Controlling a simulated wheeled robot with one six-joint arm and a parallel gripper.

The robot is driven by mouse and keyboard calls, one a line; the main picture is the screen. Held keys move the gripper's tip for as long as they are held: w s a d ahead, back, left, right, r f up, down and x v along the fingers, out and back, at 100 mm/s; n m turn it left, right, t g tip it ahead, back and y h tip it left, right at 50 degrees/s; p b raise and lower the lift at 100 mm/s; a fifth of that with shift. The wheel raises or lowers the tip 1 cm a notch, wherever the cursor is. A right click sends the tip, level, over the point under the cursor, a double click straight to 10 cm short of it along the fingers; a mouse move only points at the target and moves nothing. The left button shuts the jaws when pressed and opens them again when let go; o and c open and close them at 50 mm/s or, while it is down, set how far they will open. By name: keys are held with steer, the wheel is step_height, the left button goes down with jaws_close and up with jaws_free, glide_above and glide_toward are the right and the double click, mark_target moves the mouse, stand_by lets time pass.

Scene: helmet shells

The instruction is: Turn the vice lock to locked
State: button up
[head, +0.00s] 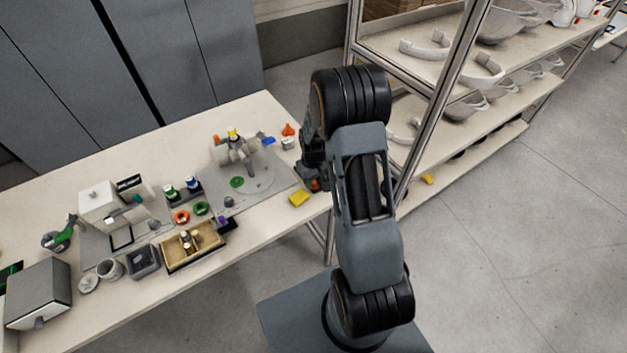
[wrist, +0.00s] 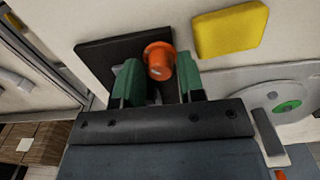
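In the wrist view, an orange round knob (wrist: 159,62) with a pale mark on its face stands on a dark square plate (wrist: 92,52). I take it to be the vice lock, but cannot read its setting. My gripper (wrist: 160,76) has its two green fingers on either side of the knob, with little or no gap. Whether both fingers press on it is unclear. In the head view my gripper (head: 313,172) is at the table's right end, partly hidden by my arm, with a bit of the orange knob (head: 316,184) showing.
A yellow block (head: 299,198) lies close beside the plate. A grey board with a fixture (head: 262,180) is to the left. Several boxes, rings and a wooden tray (head: 206,253) fill the table farther left. A metal-framed shelf (head: 437,110) stands close to the right.

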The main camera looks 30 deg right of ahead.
steer(key=shift+f, duration=0.45)
steer(key=shift+c, duration=0.3)
steer(key=c, duration=0.6)
